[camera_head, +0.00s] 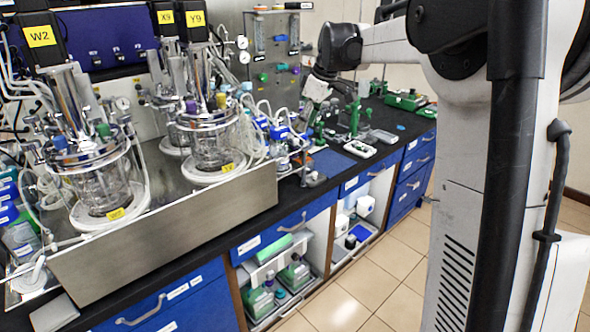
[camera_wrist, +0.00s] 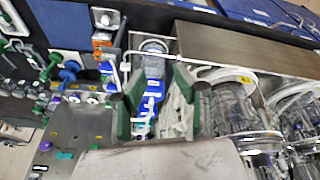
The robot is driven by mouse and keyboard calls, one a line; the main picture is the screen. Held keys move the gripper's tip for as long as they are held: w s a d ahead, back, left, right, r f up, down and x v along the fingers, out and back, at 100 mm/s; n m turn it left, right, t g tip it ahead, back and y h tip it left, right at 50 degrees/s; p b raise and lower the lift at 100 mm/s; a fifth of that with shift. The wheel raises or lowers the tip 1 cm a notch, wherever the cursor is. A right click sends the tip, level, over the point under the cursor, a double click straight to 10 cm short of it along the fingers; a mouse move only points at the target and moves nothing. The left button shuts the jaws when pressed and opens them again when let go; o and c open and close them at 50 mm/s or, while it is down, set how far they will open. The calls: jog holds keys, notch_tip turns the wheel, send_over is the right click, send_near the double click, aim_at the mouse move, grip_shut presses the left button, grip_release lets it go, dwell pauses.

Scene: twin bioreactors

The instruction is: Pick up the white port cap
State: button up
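I cannot pick out the white port cap with certainty in either view. In the wrist view, my gripper (camera_wrist: 157,88) shows two dark green fingers spread apart, with nothing held between them. Beyond the fingers lie a blue-and-white bottle group (camera_wrist: 150,95) and clear tubing (camera_wrist: 178,112). In the head view my arm reaches over the far part of the bench, and the fingertips are too small and cluttered to make out. The bioreactor vessels (camera_head: 214,140) (camera_head: 102,182) stand upright to the left of my gripper. The wrist view is tilted and somewhat blurred.
A steel tray wall (camera_head: 165,240) runs along the vessels' front. Tubing loops crowd the space around them. A blue mat (camera_head: 330,165), a white tray (camera_head: 360,149) and green equipment (camera_head: 405,101) occupy the far bench. The tiled floor (camera_head: 370,285) in front of the cabinets is clear.

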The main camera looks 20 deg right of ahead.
jog(key=w+d+f+n+y, duration=0.1)
jog(key=w+d+f+n, duration=0.2)
jog(key=w+d+f, duration=0.5)
jog(key=n+g+y, duration=0.1)
jog(key=n, duration=0.1)
send_near(314, 173)
jog(key=x, duration=0.4)
jog(key=shift+w+d, duration=0.2)
jog(key=shift+w, duration=0.05)
jog(key=shift+s+x, duration=0.1)
jog(key=shift+x, duration=1.25)
jog(key=shift+s+x, duration=0.15)
jog(key=shift+x, duration=1.15)
jog(key=shift+a, duration=0.1)
jog(key=c, duration=0.6)
